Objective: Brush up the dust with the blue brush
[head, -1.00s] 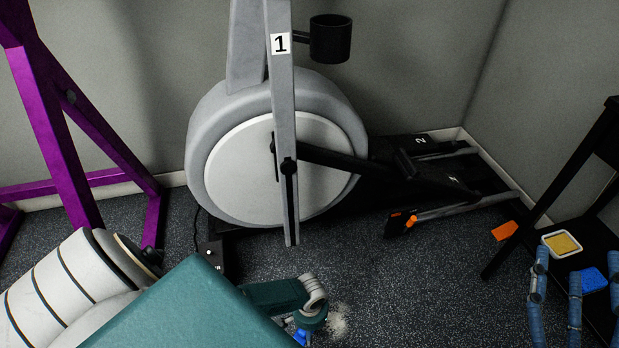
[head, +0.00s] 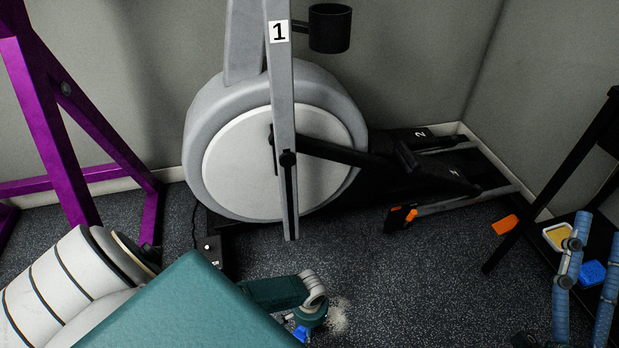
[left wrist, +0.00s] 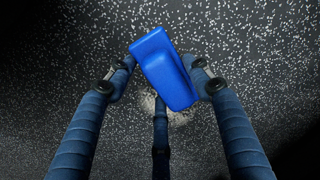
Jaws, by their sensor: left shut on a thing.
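My left gripper (head: 310,318) is low over the floor at the bottom middle of the head view. It is shut on the blue brush (head: 300,333), which mostly hides behind it. In the left wrist view the blue brush (left wrist: 165,70) sits tilted between the blue fingers of the left gripper (left wrist: 160,85). A pale patch of dust (head: 338,318) lies on the speckled floor just right of the left gripper. In the left wrist view the dust (left wrist: 180,116) is partly hidden by the brush and a finger. My right gripper (head: 588,255) shows at the right edge, its visible fingers apart.
A grey exercise machine (head: 285,165) stands behind, its rail running right. A purple frame (head: 60,110) is at left. At right, a black stand (head: 545,195) holds a yellow item in a white tray (head: 551,239) and a blue block (head: 592,273). An orange piece (head: 505,226) lies nearby.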

